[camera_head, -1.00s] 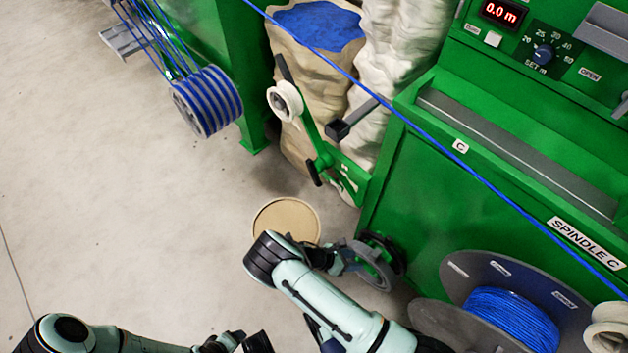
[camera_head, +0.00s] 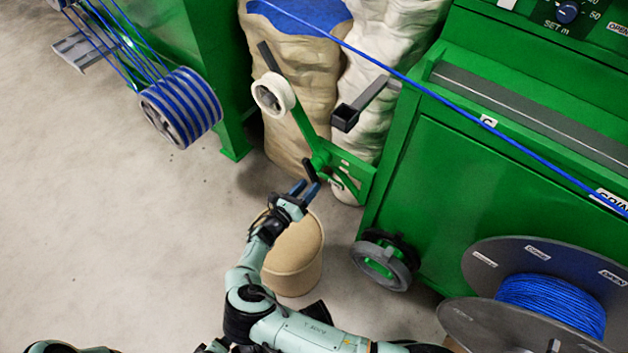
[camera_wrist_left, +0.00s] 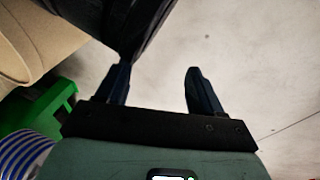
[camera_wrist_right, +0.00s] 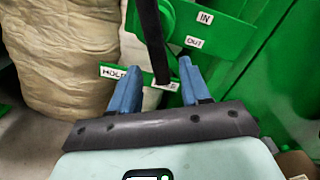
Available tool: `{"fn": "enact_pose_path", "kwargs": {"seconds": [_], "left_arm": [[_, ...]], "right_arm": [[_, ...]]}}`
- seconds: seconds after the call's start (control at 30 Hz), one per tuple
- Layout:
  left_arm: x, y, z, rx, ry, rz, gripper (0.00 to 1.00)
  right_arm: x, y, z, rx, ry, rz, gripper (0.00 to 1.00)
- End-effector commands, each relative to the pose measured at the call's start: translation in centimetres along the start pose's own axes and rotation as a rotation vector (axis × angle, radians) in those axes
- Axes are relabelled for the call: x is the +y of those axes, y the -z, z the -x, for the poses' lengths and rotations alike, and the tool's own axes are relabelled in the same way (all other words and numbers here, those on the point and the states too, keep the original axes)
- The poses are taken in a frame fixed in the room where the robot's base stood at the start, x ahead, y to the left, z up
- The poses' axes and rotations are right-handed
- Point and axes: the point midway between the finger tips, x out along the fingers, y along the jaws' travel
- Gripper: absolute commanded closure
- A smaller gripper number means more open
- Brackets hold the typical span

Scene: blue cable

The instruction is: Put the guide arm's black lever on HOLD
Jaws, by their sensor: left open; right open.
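The guide arm (camera_head: 305,130) is green, with a white roller (camera_head: 273,94) at its upper left. Its black lever (camera_head: 311,170) shows small by the pivot. In the right wrist view the black lever (camera_wrist_right: 151,30) hangs down, its lower end over a partly covered label (camera_wrist_right: 165,86), right of the HOLD label (camera_wrist_right: 114,72). My right gripper (camera_head: 304,187) is open at the lever; in its wrist view the fingers (camera_wrist_right: 157,64) stand either side of the lever's lower end, with gaps. My left gripper (camera_wrist_left: 157,75) is open and empty, with floor behind it.
A round tan-topped drum (camera_head: 294,255) stands below my right gripper. The green spindle cabinet (camera_head: 450,190) is to the right, with a blue cable reel (camera_head: 550,305) in front. Pale sacks (camera_head: 385,60) stand behind the guide arm. Floor at left is clear.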

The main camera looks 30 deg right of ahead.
Motion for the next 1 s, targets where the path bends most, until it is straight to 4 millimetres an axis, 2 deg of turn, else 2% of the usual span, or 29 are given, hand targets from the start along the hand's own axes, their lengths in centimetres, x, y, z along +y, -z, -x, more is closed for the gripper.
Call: {"fn": "enact_pose_path", "kwargs": {"seconds": [0.1, 0.23, 0.63, 0.77, 0.8, 1.0], "left_arm": [[-0.6, -0.8, -0.6, -0.024, 0.010, 0.006, 0.33], [-1.0, -1.3, -0.8, -0.039, 0.018, 0.010, 0.33], [-1.2, -1.5, -0.9, -0.047, 0.021, 0.012, 0.33], [-1.2, -1.5, -0.9, -0.047, 0.021, 0.012, 0.33], [-1.2, -1.5, -0.9, -0.047, 0.021, 0.012, 0.33], [-1.2, -1.5, -0.9, -0.047, 0.021, 0.012, 0.33]], "right_arm": [[0.0, 0.1, -2.1, 0.000, 0.002, 0.001, 0.53], [0.0, 0.1, -3.4, 0.000, 0.001, 0.001, 0.53], [0.0, 0.0, -4.1, 0.001, -0.001, 0.000, 0.53], [0.0, 0.0, -4.1, 0.001, 0.000, 0.000, 0.95], [0.0, 0.0, -4.1, 0.001, 0.000, 0.000, 1.00], [0.0, 0.1, -4.1, 0.001, 0.000, -0.004, 1.00]]}}
